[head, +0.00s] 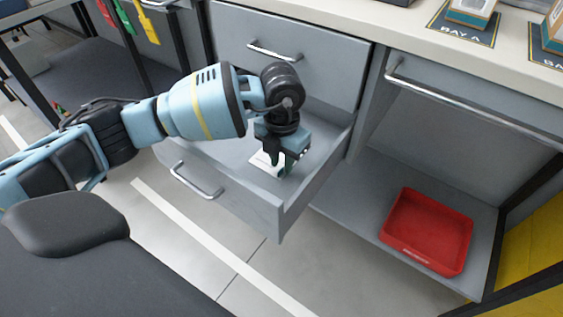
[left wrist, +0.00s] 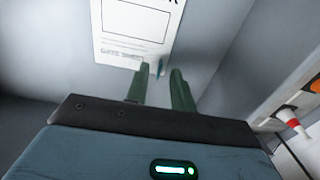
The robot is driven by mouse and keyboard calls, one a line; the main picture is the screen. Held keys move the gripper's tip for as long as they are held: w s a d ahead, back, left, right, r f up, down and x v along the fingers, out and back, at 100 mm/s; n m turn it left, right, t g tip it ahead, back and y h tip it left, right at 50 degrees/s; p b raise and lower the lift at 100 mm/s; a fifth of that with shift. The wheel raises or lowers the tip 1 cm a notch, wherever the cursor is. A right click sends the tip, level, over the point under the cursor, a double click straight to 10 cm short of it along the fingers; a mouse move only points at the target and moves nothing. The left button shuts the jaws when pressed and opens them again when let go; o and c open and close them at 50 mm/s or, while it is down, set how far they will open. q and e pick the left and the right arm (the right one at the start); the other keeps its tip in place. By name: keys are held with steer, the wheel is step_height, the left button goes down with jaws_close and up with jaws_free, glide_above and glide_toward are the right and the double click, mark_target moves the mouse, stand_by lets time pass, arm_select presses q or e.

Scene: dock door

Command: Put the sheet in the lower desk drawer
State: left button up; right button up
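The white sheet (head: 262,161) is in the pulled-out lower desk drawer (head: 262,208), partly hidden by my left gripper (head: 281,168). The gripper reaches down into the drawer from above. In the left wrist view the sheet (left wrist: 137,30) shows printed lines and a box, against the grey drawer surface. The two green fingers (left wrist: 159,72) stand apart near its lower edge, with a gap between them and nothing visibly gripped. My right gripper is not in view.
The upper drawer (head: 310,62) is closed above. A red tray (head: 427,232) sits on the low shelf at the right. Small boxed items (head: 470,12) stand on the desktop. Coloured tags (head: 147,22) hang at the upper left.

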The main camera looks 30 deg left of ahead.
arm_select(q)
step_height(320, 180, up, 11)
steer(key=p, duration=0.2)
steer(key=shift+f, duration=0.2)
